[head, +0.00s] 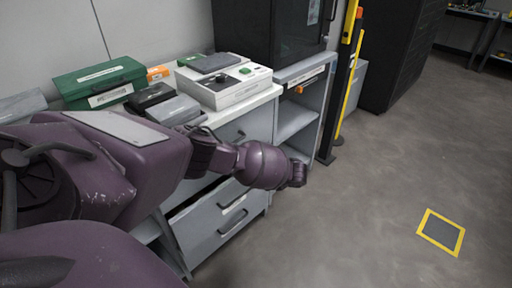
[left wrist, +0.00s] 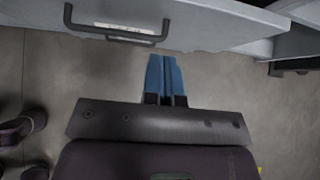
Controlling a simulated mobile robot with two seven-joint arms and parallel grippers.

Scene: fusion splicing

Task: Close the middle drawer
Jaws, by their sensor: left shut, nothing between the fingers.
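The grey drawer cabinet (head: 258,122) stands against the wall in the head view, with my left arm across its front. A lower drawer front (head: 205,232) with a dark handle shows below my arm, with a dark gap above its left part. My arm hides much of the middle drawer, so how far it stands out is unclear. In the left wrist view a grey drawer front (left wrist: 210,22) with a dark bar handle (left wrist: 130,33) crosses the top. My left gripper (left wrist: 167,56) has its blue fingers shut and empty, their tips close to that front's edge; contact is unclear.
On the cabinet top are a white device (head: 225,92), a green box (head: 98,82) and smaller boxes. An open shelf unit (head: 300,115) and a yellow-black post (head: 343,85) stand to the right. The floor (head: 380,190) beyond is clear, with a yellow-edged floor mark (head: 441,232).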

